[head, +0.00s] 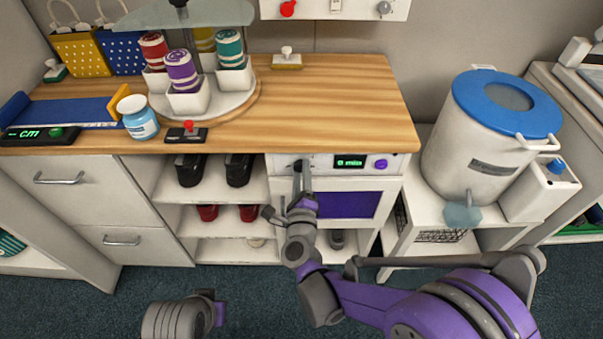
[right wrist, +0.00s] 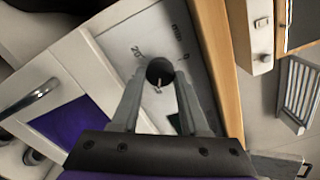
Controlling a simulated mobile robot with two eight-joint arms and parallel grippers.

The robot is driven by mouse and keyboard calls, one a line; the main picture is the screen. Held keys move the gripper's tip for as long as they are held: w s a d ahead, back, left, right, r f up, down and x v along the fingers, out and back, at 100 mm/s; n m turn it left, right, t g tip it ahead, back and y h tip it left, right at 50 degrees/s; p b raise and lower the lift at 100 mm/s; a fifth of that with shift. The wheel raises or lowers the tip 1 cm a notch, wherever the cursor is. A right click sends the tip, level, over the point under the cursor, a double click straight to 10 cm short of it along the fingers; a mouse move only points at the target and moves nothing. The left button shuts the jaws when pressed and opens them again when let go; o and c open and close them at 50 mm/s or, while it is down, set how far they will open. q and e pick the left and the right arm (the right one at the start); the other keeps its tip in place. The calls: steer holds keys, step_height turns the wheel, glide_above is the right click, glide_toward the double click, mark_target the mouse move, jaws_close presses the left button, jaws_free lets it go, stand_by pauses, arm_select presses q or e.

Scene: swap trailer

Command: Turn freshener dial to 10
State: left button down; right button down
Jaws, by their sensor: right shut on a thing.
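A dark round dial (right wrist: 159,71) sits on a white panel with small printed marks, among them 20 and min. My right gripper's (right wrist: 158,100) two grey fingers are on either side of the dial, closed on it. In the head view my right gripper (head: 302,170) reaches the left part of the white control panel (head: 323,159), under the counter edge, and mostly hides the dial. The panel also has a green-lit display (head: 349,162) ending in min and a purple knob (head: 381,163). The dial's pointer setting cannot be read.
The wooden counter (head: 330,105) overhangs the panel. Below the panel is a door with a purple window (head: 348,204). A white bin with a blue lid (head: 508,103) stands at the right.

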steer(key=shift+c, duration=2.1)
jaws_free()
steer(key=s, duration=1.1)
steer(key=shift+p, duration=0.3)
steer(key=shift+w, duration=0.1)
